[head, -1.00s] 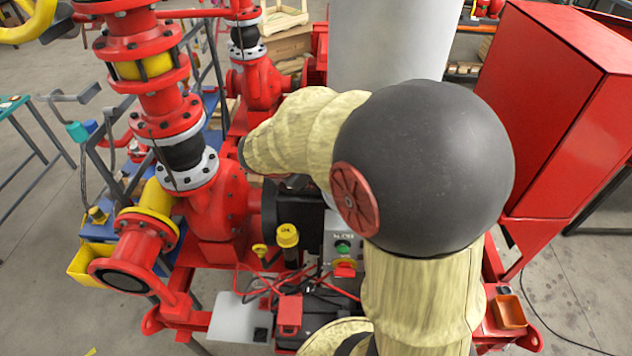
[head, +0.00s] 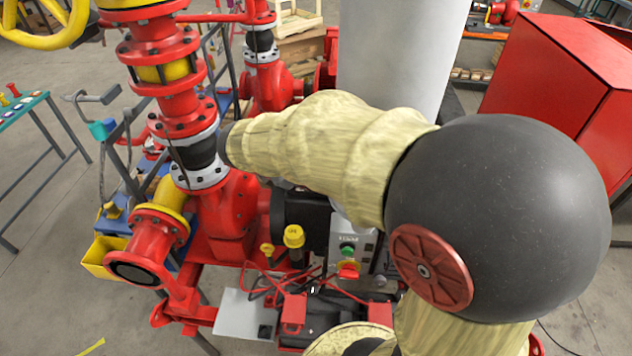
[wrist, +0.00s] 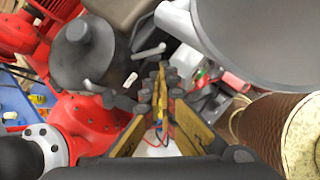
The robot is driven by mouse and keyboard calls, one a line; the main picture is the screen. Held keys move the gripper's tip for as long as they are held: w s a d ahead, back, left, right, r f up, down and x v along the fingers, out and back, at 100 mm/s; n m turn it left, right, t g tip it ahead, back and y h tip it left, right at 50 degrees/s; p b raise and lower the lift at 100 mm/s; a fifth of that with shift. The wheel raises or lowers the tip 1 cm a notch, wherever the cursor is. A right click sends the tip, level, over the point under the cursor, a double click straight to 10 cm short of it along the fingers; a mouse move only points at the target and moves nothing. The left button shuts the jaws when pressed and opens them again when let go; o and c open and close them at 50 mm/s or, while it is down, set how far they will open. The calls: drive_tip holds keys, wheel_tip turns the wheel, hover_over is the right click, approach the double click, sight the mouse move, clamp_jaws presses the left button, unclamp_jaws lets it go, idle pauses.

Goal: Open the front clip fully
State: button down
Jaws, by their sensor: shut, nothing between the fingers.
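In the head view, a black box (head: 330,318) with a red block (head: 294,310) on its left and another red block (head: 380,309) on its right sits low on the skid, with red and dark cables over it. I cannot tell which part is the front clip. My gripper is not visible in the head view. In the wrist view my gripper (wrist: 161,80) is shut and empty, its yellow and black fingers meeting in front of blurred cables and dark parts. I cannot tell whether it touches anything.
A control panel (head: 347,250) with a green button and a red-and-yellow switch stands behind the box. The red pump (head: 228,215) is to the left. A grey column (head: 395,60) and a red cabinet (head: 545,90) stand behind. A pale plate (head: 240,314) lies left of the box.

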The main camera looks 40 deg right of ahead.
drive_tip(key=shift+s+v, duration=0.2)
drive_tip(key=shift+v, duration=0.7)
drive_tip(key=shift+s+v, duration=0.2)
drive_tip(key=shift+v, duration=0.7)
drive_tip(key=shift+s+a, duration=0.1)
